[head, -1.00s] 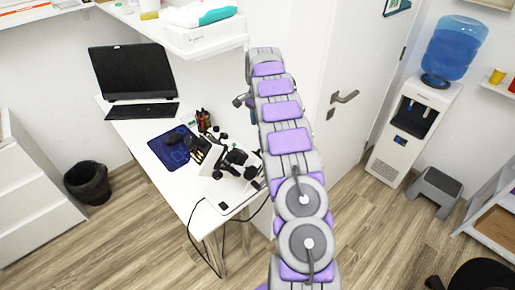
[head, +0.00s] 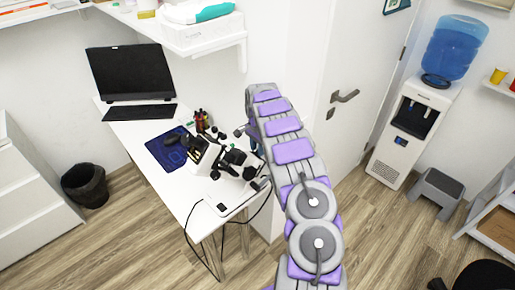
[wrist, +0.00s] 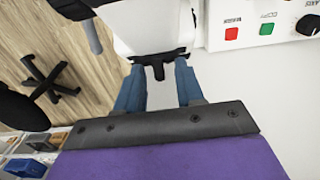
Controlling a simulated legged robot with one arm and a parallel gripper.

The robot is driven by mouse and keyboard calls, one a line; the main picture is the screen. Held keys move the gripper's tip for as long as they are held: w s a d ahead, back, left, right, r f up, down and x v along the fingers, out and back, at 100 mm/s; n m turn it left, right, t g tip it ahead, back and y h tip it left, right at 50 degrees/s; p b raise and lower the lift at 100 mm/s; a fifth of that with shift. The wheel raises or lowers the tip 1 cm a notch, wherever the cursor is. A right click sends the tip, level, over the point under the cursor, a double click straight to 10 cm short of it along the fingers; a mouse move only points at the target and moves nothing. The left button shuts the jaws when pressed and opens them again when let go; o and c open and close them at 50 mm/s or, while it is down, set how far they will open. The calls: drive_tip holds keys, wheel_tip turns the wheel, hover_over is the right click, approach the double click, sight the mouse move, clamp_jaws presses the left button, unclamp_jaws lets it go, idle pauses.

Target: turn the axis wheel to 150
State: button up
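In the wrist view my gripper (wrist: 159,68) has its two blue fingers spread apart with nothing held between them. A small black part on a white body (wrist: 140,25) shows just beyond the fingertips; I cannot tell whether they touch it. A black round knob (wrist: 308,25) is cut off at the right edge, with upside-down lettering reading AXIS by it, on a white panel (wrist: 250,40). It lies to the right of my gripper, apart from it. Its scale reading is not legible.
A red button (wrist: 231,33) and a green button (wrist: 267,29) sit beside the knob. The white table (head: 140,128) also holds a laptop (head: 130,72), a blue mat (head: 165,150) and small bottles (head: 202,120). A door (head: 360,60) and water dispenser (head: 410,120) stand at right.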

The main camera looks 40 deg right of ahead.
clamp_jaws()
drive_tip(key=shift+w, duration=0.1)
idle(0.4)
drive_tip(key=shift+w+a+r+n+p, duration=0.1)
drive_tip(key=shift+w+r+n+p, duration=0.1)
drive_tip(key=shift+n+p, duration=0.15)
drive_tip(key=shift+w+f+n+g+p, duration=0.1)
drive_tip(key=shift+w+n+g+p, duration=0.2)
drive_tip(key=shift+g+p, duration=0.1)
drive_tip(key=shift+f, duration=0.1)
drive_tip(key=shift+s, duration=0.1)
unclamp_jaws()
